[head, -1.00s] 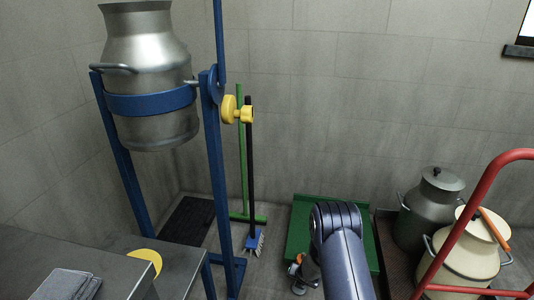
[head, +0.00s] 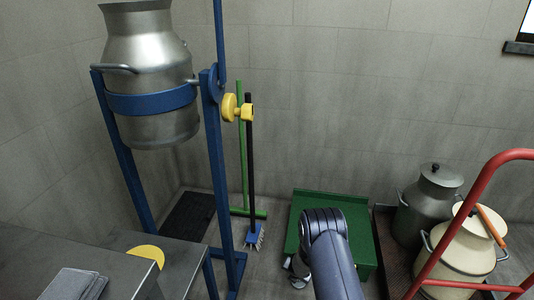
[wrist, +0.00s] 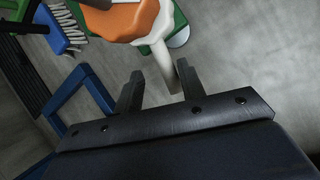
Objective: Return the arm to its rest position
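My arm (head: 330,250) reaches forward from the bottom of the head view, bent at a dark rounded joint in front of the green platform (head: 366,248). My gripper (wrist: 157,85) shows in the wrist view with its two fingers apart. No object sits clearly between them. An orange and white shape lies just beyond the fingertips, and I cannot tell what it is. In the head view the gripper is mostly hidden behind the arm.
A steel milk can (head: 150,75) hangs in a blue stand (head: 222,175) at left. A steel counter (head: 185,262) holds a grey cloth (head: 70,285) and a yellow disc (head: 148,254). A brush (head: 254,236) leans on the wall. Two cans and a red trolley (head: 465,210) stand at right.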

